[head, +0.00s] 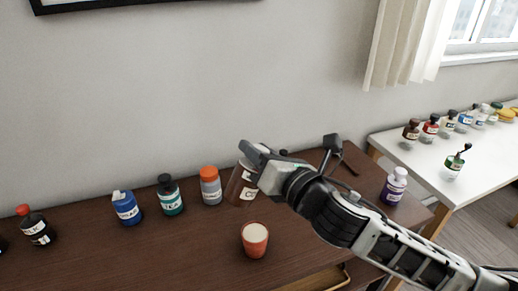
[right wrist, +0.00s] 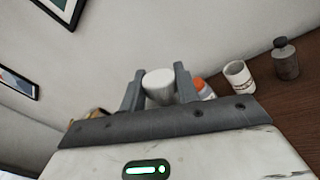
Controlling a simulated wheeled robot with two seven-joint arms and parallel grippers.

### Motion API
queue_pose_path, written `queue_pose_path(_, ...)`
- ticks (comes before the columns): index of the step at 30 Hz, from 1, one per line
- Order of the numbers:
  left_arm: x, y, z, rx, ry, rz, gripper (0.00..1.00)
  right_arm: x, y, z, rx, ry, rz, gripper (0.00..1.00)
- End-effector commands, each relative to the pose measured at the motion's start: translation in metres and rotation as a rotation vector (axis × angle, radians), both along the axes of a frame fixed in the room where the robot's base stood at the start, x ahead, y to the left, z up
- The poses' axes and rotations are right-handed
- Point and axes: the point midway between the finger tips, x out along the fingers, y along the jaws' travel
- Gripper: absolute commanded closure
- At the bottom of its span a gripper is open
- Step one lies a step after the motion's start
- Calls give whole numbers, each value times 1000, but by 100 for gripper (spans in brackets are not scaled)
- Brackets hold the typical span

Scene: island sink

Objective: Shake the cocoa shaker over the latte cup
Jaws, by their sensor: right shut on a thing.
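The cocoa shaker (head: 238,187) is a brown jar with a white label, partly hidden by my right gripper in the head view. My right gripper (head: 262,157) is shut on its upper part. In the right wrist view, the shaker's white top (right wrist: 158,84) sits between the two fingers. The shaker leans slightly; I cannot tell whether its base touches the table. The latte cup (head: 255,242), orange-red with a pale filling, stands upright on the brown table in front of the shaker and apart from it. My left gripper is not in view.
An orange-capped jar (head: 210,186) stands close left of the shaker. Further left are a teal jar (head: 171,196), a blue container (head: 126,208) and a dark red-capped bottle (head: 36,227). A purple bottle (head: 394,187) stands right. The table left of the cup is clear.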

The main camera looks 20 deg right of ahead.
Motion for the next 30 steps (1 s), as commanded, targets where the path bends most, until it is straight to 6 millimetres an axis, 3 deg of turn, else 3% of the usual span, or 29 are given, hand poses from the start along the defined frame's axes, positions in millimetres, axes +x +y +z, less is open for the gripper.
queue_pose_path(8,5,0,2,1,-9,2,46,-2,-1,-1,-3,0,1,100)
queue_pose_path(30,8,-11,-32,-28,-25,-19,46,1,-12,-86,635,191,-2,100)
